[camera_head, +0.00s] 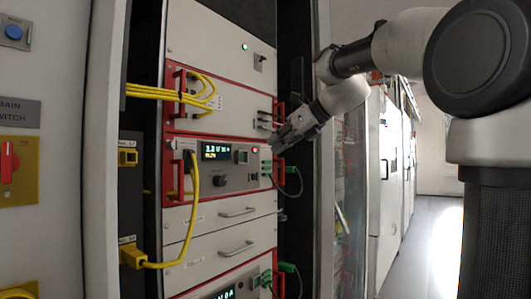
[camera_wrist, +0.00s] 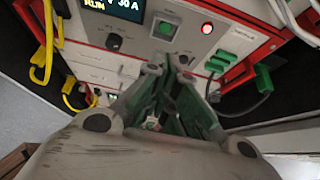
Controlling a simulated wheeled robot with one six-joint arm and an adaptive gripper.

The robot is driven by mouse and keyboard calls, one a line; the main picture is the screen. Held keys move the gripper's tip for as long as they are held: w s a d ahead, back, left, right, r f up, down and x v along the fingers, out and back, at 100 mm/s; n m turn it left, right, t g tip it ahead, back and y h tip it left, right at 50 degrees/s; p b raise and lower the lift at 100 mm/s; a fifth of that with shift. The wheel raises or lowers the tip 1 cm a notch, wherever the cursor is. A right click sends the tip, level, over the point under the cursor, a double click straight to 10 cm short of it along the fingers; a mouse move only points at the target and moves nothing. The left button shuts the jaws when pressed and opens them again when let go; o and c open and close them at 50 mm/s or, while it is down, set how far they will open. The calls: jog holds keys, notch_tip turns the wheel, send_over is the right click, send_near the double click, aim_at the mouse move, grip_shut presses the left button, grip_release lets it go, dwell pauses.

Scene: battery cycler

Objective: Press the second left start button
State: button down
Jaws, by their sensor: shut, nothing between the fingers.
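A rack unit (camera_head: 232,168) in a red frame has a lit display (camera_head: 217,152), a black knob (camera_head: 222,180), a small square green button (camera_head: 242,157) and a red-lit round button (camera_head: 255,150). In the wrist view the square button (camera_wrist: 165,28) sits left of the red-lit button (camera_wrist: 207,28), and the display (camera_wrist: 112,8) reads RUN and 30 A. My gripper (camera_head: 272,143) is in front of the unit's right side, close to the red-lit button. In the wrist view my gripper (camera_wrist: 167,66) is shut and empty, its tips below the square button. Contact cannot be told.
Green connectors (camera_wrist: 217,62) and red handles flank the unit's right side. Yellow cables (camera_head: 192,215) hang at its left. A unit above has a green light (camera_head: 245,47); another display (camera_head: 222,294) shows below. A glass door (camera_head: 350,190) stands open at right.

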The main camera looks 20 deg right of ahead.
jog(key=shift+v, duration=0.95)
jog(key=s+d+f+n+g+h, duration=0.1)
jog(key=s+d+f+n+h, duration=0.15)
jog(key=f+n, duration=0.45)
jog(key=s+d+f+n+g+h, duration=0.1)
jog(key=s+d+f+n+g, duration=0.15)
jog(key=f+n, duration=0.45)
jog(key=s+d+f+n+g+h, duration=0.1)
jog(key=s+d+f+n, duration=0.1)
jog(key=s+f+n, duration=0.5)
jog(key=s+d+f+n+g+h, duration=0.1)
jog(key=s+d+f+n+h, duration=0.1)
jog(key=s+f+n, duration=0.5)
jog(key=shift+s+f+n, duration=0.4)
jog(key=shift+s+f, duration=1.65)
jog(key=shift+s, duration=2.35)
